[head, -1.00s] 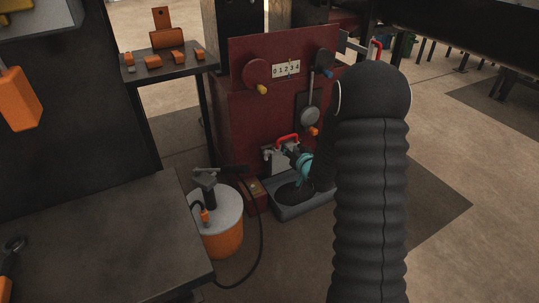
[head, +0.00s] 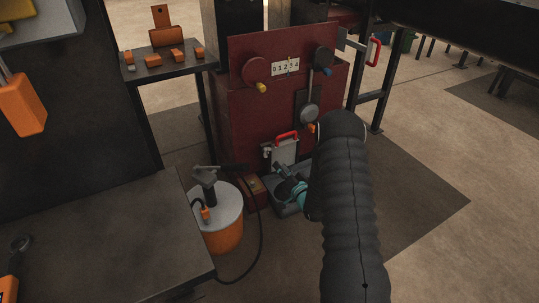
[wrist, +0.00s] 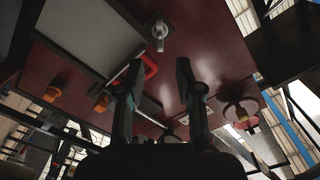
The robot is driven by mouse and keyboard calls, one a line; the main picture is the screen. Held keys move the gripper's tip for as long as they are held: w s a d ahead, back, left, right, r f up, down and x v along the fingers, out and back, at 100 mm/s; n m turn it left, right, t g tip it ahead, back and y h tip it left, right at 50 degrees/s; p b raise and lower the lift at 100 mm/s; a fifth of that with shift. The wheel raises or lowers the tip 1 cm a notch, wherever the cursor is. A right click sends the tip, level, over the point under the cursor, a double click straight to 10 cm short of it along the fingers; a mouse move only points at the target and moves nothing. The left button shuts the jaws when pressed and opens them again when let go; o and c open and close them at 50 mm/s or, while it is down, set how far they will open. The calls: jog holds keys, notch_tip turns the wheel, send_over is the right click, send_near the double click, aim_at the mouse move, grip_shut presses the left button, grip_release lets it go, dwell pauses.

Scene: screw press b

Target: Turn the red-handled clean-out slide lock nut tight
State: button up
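The clean-out slide is a grey plate (head: 285,152) with a red handle (head: 287,135) low on the dark red press front. My gripper (head: 280,172) is just below and in front of the plate. In the wrist view my gripper (wrist: 158,66) is open and empty, with the nut beyond the gap, apart from the fingers.
A grey tray (head: 287,207) lies on the floor below the slide. An orange drum (head: 222,230) with a pump and black hose stands to the left. A dark bench (head: 100,235) is at front left. A second red handle (head: 375,52) is at the press's right.

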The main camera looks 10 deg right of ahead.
aim_at(267, 152)
jog(key=x, duration=0.9)
jog(key=shift+w, duration=0.3)
jog(key=shift+a, duration=0.1)
grip_shut()
